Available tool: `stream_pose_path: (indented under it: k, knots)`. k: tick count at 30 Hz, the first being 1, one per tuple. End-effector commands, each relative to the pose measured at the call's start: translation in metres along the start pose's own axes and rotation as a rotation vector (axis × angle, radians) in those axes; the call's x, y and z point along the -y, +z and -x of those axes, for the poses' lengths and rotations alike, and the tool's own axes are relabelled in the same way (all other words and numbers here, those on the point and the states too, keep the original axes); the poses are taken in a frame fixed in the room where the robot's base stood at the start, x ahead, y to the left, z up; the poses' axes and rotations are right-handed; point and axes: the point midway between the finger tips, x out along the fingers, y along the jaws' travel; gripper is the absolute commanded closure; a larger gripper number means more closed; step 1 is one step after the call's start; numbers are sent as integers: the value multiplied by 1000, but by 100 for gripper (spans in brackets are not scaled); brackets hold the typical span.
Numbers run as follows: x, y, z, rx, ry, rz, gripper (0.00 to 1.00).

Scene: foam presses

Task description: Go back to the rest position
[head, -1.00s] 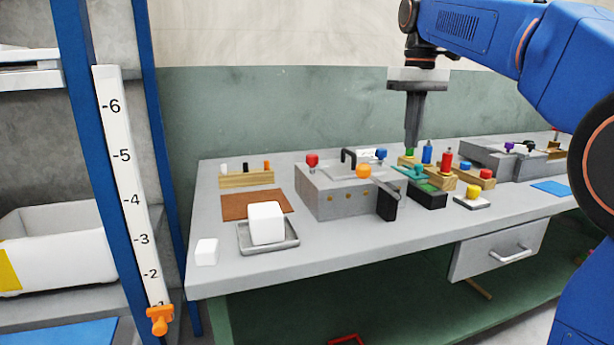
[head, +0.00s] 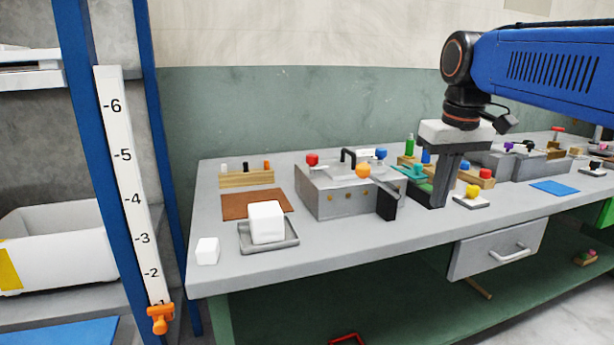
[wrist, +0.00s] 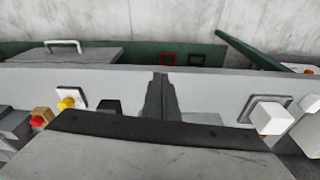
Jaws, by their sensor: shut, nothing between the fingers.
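My gripper (head: 437,203) hangs from my blue arm, pointing down in the head view, in front of the wooden racks on the right half of the bench. In the wrist view the two dark fingers (wrist: 160,78) are together with nothing between them. The tips overlap the bench in the head view; I cannot tell how high they are above it. The wrist view shows the bench (wrist: 210,85) beyond the fingers.
The grey bench (head: 330,250) holds a grey press (head: 340,203) and a white block (head: 266,222) on a tray (head: 270,246). A small white cube (head: 207,251) lies at the left. A yellow knob (head: 472,190) and blue mat (head: 555,187) are right of my gripper. A shelf rack stands far left.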

Motion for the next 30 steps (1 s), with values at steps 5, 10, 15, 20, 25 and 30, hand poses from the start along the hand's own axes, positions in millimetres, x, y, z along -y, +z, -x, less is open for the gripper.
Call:
stream_pose_path:
  k: [5, 10, 15, 20, 25, 30]
  knots:
    - [2, 54, -38, -56, 9, -43, 100]
    - [5, 104, -79, -110, 17, -84, 100]
    - [9, 152, -126, -165, 25, -124, 100]
    - [13, 192, -168, -209, 29, -157, 100]
    - [16, 216, -196, -238, 33, -178, 100]
    - [16, 221, -203, -247, 33, -184, 100]
